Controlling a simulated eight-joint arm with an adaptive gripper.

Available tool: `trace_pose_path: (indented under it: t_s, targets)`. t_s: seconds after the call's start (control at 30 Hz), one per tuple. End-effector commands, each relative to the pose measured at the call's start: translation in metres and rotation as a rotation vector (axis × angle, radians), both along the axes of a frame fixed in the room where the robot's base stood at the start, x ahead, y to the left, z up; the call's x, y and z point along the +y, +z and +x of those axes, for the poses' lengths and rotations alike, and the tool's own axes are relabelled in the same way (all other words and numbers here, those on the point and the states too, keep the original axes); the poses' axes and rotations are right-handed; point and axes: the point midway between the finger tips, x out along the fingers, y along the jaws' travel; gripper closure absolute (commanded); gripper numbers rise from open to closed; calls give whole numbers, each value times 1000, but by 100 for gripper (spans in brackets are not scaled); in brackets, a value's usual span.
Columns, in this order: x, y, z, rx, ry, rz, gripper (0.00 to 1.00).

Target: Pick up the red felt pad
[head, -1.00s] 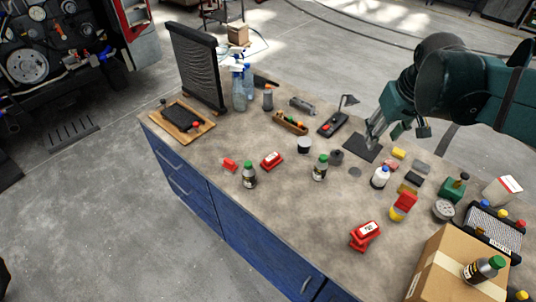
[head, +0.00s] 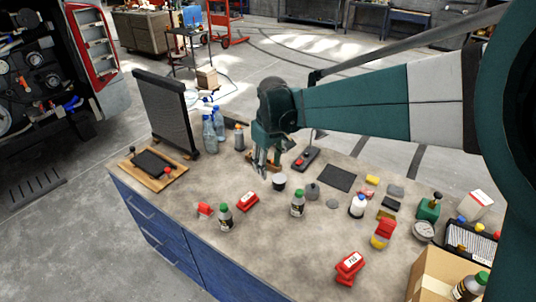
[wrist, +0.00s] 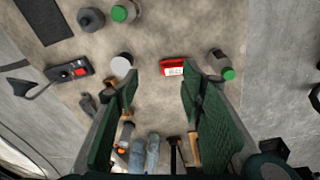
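A small dull red flat piece (head: 366,193), which looks like the felt pad, lies on the workbench right of centre in the head view. It sits beside a yellow block (head: 372,180) and behind a white bottle (head: 357,206) that partly covers it. I do not see it in the wrist view.
A red-and-white box (wrist: 172,67) shows beyond my fingertips in the wrist view. Green-capped bottles (head: 298,204), a grey sponge-like block (head: 396,190) and a gauge (head: 424,231) stand around the bench. A dark mat (head: 338,178) lies flat. The bench (head: 280,250) is clear near the front middle.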

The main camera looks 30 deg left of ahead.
Motion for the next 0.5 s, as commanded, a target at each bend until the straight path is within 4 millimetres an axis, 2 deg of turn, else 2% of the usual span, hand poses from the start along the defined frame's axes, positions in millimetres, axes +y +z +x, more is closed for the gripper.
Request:
trace_pose_path:
  t_s: [0.03, 0.1, 0.5]
  targets:
    - [17, -10, -5, 5, 25, -8, 61]
    - [36, -21, -12, 10, 55, -16, 61]
    - [139, -92, -68, 45, 237, -73, 61]
